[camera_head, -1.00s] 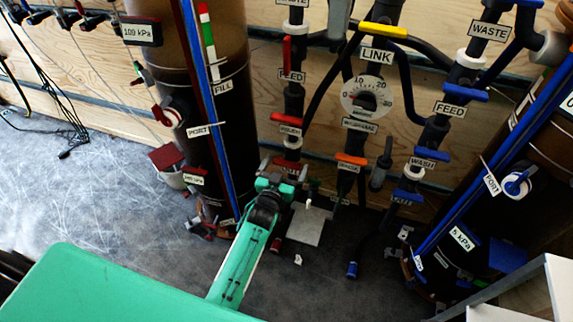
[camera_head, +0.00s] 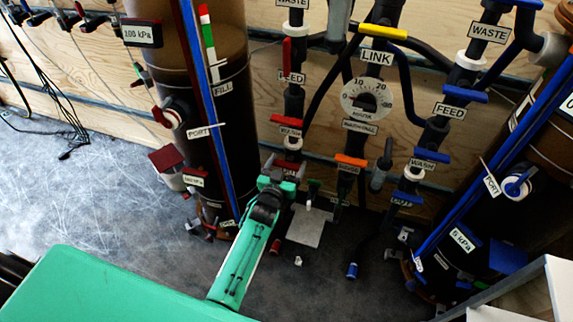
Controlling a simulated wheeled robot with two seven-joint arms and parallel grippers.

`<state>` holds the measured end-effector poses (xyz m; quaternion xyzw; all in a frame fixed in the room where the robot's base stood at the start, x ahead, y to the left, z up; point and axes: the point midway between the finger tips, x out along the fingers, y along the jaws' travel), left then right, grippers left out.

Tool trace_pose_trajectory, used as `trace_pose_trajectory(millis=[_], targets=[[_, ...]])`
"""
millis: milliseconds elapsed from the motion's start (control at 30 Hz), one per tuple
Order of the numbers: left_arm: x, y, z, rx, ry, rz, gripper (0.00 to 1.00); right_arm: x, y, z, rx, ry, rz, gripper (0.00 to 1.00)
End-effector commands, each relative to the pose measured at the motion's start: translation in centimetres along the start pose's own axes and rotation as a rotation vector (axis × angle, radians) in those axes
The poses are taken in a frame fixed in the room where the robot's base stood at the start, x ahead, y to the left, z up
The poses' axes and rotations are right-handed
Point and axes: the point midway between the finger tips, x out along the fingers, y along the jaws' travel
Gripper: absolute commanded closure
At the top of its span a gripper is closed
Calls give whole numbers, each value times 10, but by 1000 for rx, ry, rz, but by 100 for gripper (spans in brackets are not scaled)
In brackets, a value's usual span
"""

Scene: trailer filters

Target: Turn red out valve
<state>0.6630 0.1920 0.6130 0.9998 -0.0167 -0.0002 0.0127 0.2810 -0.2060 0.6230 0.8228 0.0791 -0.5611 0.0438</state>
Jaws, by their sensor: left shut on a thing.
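The red out valve (camera_head: 289,164) is at the foot of the red pipe column in the middle, below a white collar. My left gripper (camera_head: 281,171) reaches it from below on its green arm and is shut on its red handle. The jaws hide part of the handle and its label. Above it on the same column are a red wash valve (camera_head: 289,122) and a red feed valve (camera_head: 287,50). My right gripper is not in view.
A dark tank (camera_head: 222,110) stands close on the left and another (camera_head: 500,235) on the right. An orange valve (camera_head: 350,160) and blue valves (camera_head: 407,197) are to the right. A pale plate (camera_head: 307,226) lies beside my arm. Grey floor (camera_head: 90,200) is open at left.

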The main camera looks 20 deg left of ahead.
Motion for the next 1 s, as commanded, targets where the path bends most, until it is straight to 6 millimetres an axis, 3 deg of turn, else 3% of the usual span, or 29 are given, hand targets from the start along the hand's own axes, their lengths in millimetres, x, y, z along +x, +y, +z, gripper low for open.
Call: trace_pose_trajectory(millis=[100,600,1000], targets=[[0,0,-1,-44,-1,0,43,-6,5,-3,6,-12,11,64],[0,-2,-1,-453,-3,0,43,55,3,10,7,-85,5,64],[0,-3,1,-835,-2,0,43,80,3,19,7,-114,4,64]])
